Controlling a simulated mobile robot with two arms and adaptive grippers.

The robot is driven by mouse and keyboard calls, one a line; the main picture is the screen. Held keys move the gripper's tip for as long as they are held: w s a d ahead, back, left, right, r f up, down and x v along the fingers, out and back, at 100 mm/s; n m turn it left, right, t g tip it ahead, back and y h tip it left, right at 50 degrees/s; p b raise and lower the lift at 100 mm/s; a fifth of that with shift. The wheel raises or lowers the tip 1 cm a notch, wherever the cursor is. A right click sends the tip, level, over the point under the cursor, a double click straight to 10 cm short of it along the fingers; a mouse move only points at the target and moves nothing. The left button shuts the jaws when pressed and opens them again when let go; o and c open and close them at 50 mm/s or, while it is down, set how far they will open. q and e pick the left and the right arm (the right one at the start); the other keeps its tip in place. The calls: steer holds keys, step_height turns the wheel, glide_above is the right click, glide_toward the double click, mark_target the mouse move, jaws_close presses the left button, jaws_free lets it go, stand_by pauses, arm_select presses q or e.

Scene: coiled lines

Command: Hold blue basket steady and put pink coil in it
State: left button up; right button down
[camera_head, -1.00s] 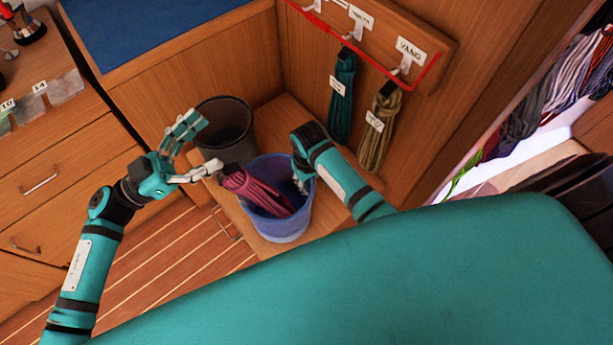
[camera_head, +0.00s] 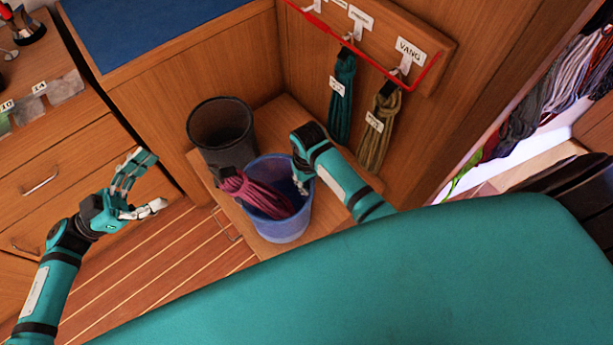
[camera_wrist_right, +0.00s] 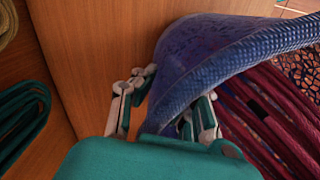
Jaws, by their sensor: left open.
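The blue basket (camera_head: 281,229) stands on a low wooden surface. The pink coil (camera_head: 262,196) lies in it, with its dark upper end leaning over the basket's left rim. In the right wrist view the coil's strands (camera_wrist_right: 265,110) lie inside, beside the rim. My left gripper (camera_head: 146,186) is open and empty, to the left of the basket and apart from it. My right gripper (camera_head: 301,183) is at the basket's right rim. In the right wrist view its fingers (camera_wrist_right: 160,108) stand on either side of the basket wall (camera_wrist_right: 185,60) and seem closed on it.
A dark grey bin (camera_head: 221,124) stands just behind and left of the blue basket. A teal coil (camera_head: 342,97) and a tan coil (camera_head: 379,132) hang from hooks on a labelled board (camera_head: 428,58). Drawers (camera_head: 60,175) are at the left, with open floor (camera_head: 170,270) in front.

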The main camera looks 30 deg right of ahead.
steer(key=shift+s+a, duration=0.1)
steer(key=c, duration=1.4)
jaws_free()
step_height(320, 180, up, 12)
steer(key=shift+f, duration=0.1)
